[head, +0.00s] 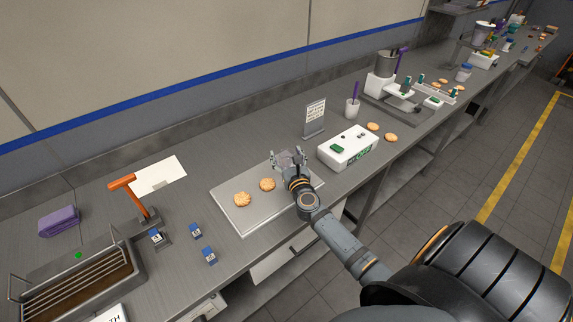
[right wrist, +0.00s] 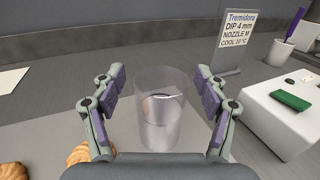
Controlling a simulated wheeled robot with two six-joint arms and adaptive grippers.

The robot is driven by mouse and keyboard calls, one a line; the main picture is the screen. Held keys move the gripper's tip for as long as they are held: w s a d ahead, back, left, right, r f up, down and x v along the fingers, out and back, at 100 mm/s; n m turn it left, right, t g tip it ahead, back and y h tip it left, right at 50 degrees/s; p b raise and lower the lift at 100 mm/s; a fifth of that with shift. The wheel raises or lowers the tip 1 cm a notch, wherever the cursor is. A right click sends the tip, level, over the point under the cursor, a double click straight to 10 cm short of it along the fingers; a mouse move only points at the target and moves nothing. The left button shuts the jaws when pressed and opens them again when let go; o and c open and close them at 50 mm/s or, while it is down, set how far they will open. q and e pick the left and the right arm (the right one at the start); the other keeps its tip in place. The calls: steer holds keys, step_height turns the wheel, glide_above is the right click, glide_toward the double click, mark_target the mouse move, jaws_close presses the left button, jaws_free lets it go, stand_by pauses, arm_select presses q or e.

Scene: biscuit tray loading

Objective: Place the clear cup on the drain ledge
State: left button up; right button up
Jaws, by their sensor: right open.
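The clear cup (right wrist: 162,118) stands upright between the fingers of my right gripper (right wrist: 160,80) in the right wrist view, with a gap on each side. The gripper is open and does not visibly grip the cup. In the head view my right gripper (head: 288,160) is over the far right part of the biscuit tray (head: 238,221); the cup is hard to make out there. At lower left a metal basin (head: 125,268) with wire bars has a brown bottom. A green dot (head: 78,255) marks its back edge; I cannot tell whether this is the drain ledge. My left gripper is out of view.
Two biscuits (head: 243,199) lie on the tray. A white box (head: 347,148) and a sign (head: 314,117) stand right of the gripper. Bare counter lies behind the tray.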

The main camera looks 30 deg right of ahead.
steer(key=shift+s, duration=0.2)
steer(key=shift+c, duration=0.9)
steer(key=shift+r, duration=0.1)
steer(key=c, duration=1.2)
